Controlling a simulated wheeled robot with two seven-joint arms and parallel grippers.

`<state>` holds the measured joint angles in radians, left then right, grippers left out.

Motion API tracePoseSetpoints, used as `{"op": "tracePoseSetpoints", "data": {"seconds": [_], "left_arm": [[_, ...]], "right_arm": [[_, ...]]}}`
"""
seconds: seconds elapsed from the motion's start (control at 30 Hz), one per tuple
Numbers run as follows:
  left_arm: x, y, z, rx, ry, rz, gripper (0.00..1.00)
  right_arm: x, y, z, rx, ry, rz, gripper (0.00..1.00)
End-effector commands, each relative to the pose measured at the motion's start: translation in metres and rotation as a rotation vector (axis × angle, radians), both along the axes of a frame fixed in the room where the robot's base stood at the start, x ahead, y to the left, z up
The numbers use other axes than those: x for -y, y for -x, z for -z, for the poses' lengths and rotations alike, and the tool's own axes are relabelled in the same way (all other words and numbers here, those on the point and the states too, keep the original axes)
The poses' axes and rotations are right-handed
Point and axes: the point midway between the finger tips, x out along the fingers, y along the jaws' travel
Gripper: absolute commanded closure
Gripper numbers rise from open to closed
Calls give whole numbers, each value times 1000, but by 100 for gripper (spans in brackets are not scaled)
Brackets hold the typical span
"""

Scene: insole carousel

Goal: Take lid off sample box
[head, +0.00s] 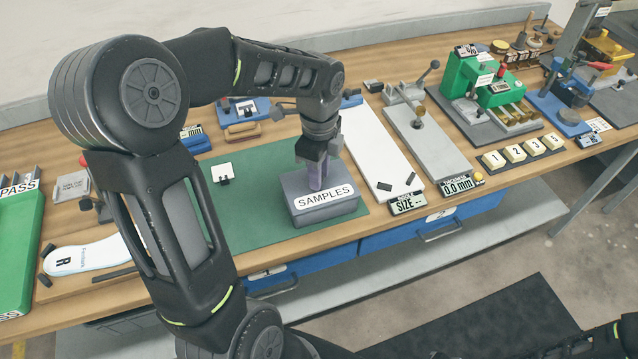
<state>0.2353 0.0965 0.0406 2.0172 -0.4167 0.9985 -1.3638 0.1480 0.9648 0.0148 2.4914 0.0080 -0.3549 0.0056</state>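The grey sample box (345,210), labelled SAMPLES, stands on the green mat (262,160) in the middle of the bench. A purple-grey upright piece (319,177) shows at the top of the box. I cannot tell whether it is a lid handle or something else. My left gripper (320,160) points down right over the box, with its fingers around or against this piece. Whether the fingers are closed on it is not clear. The lid's edge cannot be made out apart from the box.
A white board with a SIZE display (408,204) and a grey gauge (457,185) lie right of the mat. A green PASS tray (18,245) and white insole (90,255) are at left. Numbered blocks (515,154) sit farther right. Bare mat surrounds the box's left.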

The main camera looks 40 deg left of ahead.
Motion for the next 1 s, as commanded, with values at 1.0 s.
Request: {"op": "tracePoseSetpoints", "data": {"seconds": [1.0], "left_arm": [[0,-1,-24,5,-1,0,100]], "right_arm": [[0,0,4,1,-1,-1,64]]}}
